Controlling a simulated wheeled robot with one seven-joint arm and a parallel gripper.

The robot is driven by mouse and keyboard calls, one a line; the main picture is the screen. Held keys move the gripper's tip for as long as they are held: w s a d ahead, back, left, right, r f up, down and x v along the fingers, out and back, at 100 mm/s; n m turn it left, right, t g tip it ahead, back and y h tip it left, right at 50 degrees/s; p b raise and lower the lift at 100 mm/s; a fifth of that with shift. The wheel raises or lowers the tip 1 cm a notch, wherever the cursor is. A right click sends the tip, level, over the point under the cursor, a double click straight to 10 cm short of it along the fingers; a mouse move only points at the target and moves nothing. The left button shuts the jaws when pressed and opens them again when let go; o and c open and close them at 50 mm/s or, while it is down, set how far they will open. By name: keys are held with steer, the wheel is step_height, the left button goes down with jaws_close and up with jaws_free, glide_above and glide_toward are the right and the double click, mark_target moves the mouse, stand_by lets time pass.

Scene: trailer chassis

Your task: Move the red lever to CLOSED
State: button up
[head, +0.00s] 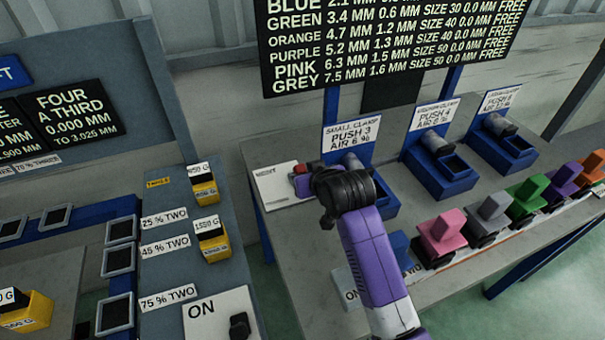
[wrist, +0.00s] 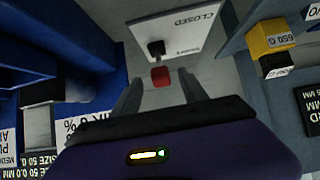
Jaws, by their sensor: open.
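The red lever shows in the wrist view as a red knob (wrist: 160,77) near the lower edge of a white plate (wrist: 178,28) marked CLOSED, below a black mount (wrist: 156,48). In the head view the red lever (head: 301,168) is a small red piece at the plate's right edge, partly hidden by my gripper. My gripper (wrist: 159,80) is open, and the knob appears between its two fingertips. I see no clear contact, and the exact depth gap cannot be told. In the head view my gripper (head: 308,184) is largely hidden by my wrist.
A blue small-clamp stand (head: 350,135) is close beside my wrist. Two more blue clamp stands (head: 440,165) and a row of coloured blocks (head: 440,232) are to the right. A panel with yellow weights (head: 204,190) and an ON plate (head: 215,315) is on the left.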

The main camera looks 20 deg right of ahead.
steer(key=shift+v, duration=2.05)
steer(key=shift+f, duration=0.1)
